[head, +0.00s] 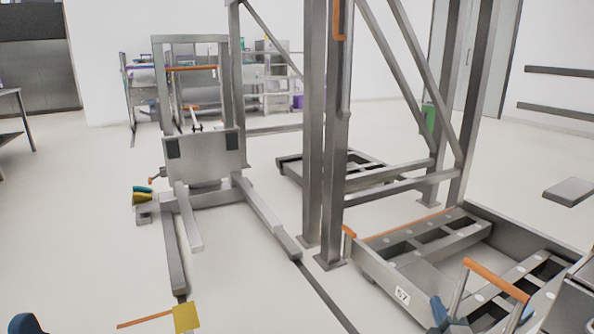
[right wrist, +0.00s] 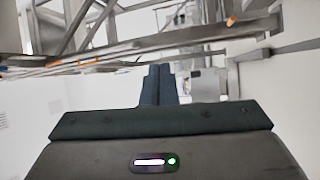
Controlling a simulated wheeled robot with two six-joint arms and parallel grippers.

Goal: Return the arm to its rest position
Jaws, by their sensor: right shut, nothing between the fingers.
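A dark blue piece of my left gripper (head: 24,323) shows at the bottom left corner. Most of it is cut off, and its fingers cannot be made out.
The bin has orange-topped edges and an orange handle (head: 496,280). A tall grey steel frame (head: 334,140) stands behind it. A lift truck (head: 205,156) with two forks stands left of centre. A yellow plate (head: 186,318) lies at the bottom. Open floor (head: 80,230) lies to the left.

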